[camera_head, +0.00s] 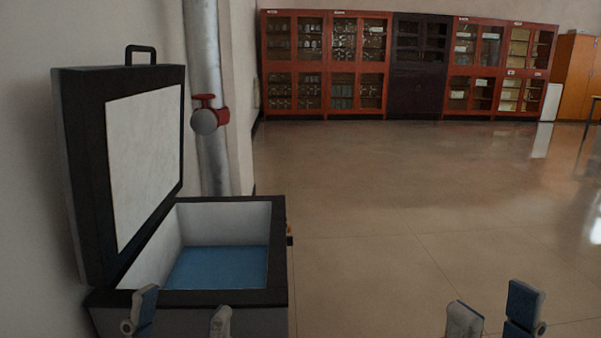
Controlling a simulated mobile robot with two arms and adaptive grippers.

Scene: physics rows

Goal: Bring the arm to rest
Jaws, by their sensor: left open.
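My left gripper (181,317) is at the bottom edge in front of the case, its two fingertips spread wide apart with nothing between them. My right gripper (493,319) is at the bottom right, its two fingertips apart and empty over the floor. Only the fingertips of both show; the arms are out of view. An open case (278,250) with a dark rim and a blue bottom stands at the left. Its lid (85,170) is raised on the left side, with a handle on top. The inside of the case looks empty.
A grey pipe (207,60) with a red valve (207,115) runs down the wall behind the case. Red glass-fronted cabinets (327,68) line the far wall, with an orange cupboard (574,72) at the right. The floor (400,210) in the middle and right is clear.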

